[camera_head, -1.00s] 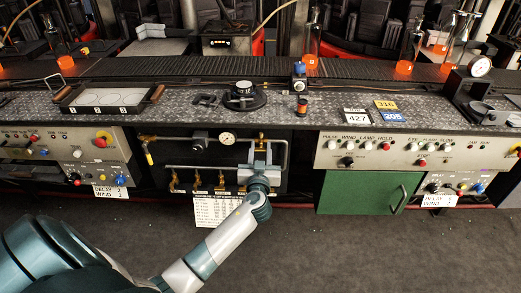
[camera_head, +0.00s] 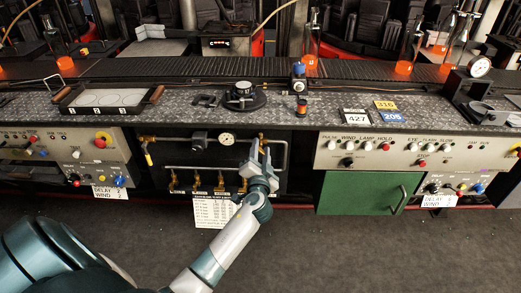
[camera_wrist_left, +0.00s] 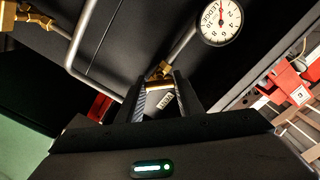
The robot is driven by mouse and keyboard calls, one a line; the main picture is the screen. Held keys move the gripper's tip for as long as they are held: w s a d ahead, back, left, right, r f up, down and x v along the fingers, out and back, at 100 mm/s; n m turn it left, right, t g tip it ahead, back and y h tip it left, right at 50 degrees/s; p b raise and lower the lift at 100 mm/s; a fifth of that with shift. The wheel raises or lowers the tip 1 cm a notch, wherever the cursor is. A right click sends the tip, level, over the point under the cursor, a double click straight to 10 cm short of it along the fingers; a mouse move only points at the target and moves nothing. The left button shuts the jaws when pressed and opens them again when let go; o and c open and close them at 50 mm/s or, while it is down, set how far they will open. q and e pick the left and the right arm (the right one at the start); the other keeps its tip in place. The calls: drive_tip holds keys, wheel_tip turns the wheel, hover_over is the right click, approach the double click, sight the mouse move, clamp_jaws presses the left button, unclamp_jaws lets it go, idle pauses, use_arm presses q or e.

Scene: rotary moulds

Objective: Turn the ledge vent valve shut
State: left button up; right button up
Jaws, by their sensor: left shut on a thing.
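The ledge vent valve shows as a brass fitting (camera_wrist_left: 160,73) in the left wrist view, on the pipework under the ledge. A small tag (camera_wrist_left: 166,101) hangs by it and seems to read VENT. My left gripper (camera_wrist_left: 163,88) is shut on the vent valve, its two dark fingers on either side of the brass part. In the head view my left gripper (camera_head: 261,153) reaches up to the right end of the pipes and covers most of the valve. A round white gauge marked LEDGE (camera_wrist_left: 220,21) sits above it. My right gripper is out of view.
Several brass taps (camera_head: 197,184) line the lower pipe left of my gripper, above a printed chart (camera_head: 212,211). A green door (camera_head: 362,192) and switch panel (camera_head: 385,148) stand right. The floor in front is clear.

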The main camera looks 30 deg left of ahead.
use_arm(q)
drive_tip(key=m, duration=0.3)
drive_tip(key=shift+m+p, duration=0.4)
drive_tip(key=shift+m, duration=0.9)
drive_tip(key=shift+d+f+m+p, duration=0.1)
drive_tip(key=shift+m+p, duration=0.75)
drive_tip(key=shift+m, duration=1.15)
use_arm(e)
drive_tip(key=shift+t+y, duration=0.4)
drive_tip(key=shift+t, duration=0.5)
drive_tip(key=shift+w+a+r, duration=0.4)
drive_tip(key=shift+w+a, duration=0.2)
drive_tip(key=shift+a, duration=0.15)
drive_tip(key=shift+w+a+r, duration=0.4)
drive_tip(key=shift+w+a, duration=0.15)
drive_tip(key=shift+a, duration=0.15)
use_arm(q)
drive_tip(key=o, duration=1.1)
drive_tip(key=shift+b+v, duration=1.25)
drive_tip(key=shift+v, duration=7.4)
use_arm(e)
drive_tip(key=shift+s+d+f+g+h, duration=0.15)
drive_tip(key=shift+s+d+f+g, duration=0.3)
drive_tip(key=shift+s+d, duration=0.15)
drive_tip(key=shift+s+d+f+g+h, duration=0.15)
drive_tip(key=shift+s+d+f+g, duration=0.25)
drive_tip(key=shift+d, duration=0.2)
